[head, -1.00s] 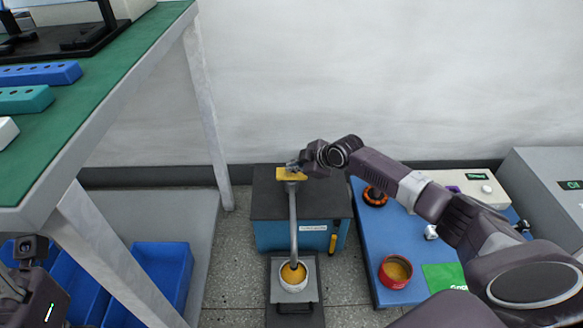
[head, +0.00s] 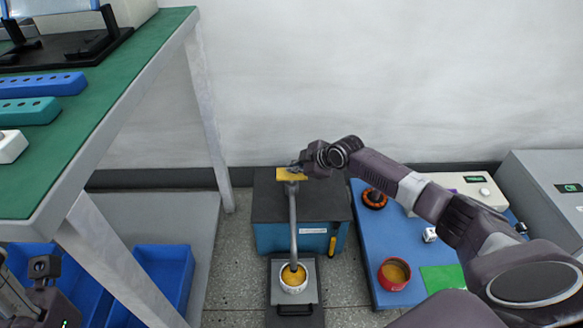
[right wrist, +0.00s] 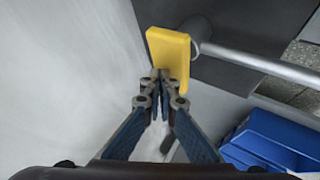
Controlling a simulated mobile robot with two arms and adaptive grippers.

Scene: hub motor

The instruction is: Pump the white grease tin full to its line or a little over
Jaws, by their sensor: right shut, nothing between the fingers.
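The white grease tin (head: 294,287) stands on the grey tray in front of the pump, under the end of the spout tube (head: 292,225). Yellow-orange grease shows inside it; its line cannot be made out. The pump (head: 300,200) is a blue box with a dark top. A yellow plate (head: 288,174) sits at the top of the tube. My right gripper (head: 298,168) is shut and empty at this plate; the right wrist view shows its fingertips (right wrist: 160,75) against or just below the yellow plate (right wrist: 169,52). Part of my left arm (head: 42,285) shows at the lower left; its fingers are not clear.
A blue mat (head: 375,240) at the right bears a red tin (head: 394,273) with grease, an orange-black ring (head: 374,198), a small white block (head: 430,235) and a green card (head: 443,279). A green-topped bench (head: 120,90) stands left, with blue bins (head: 165,270) below.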

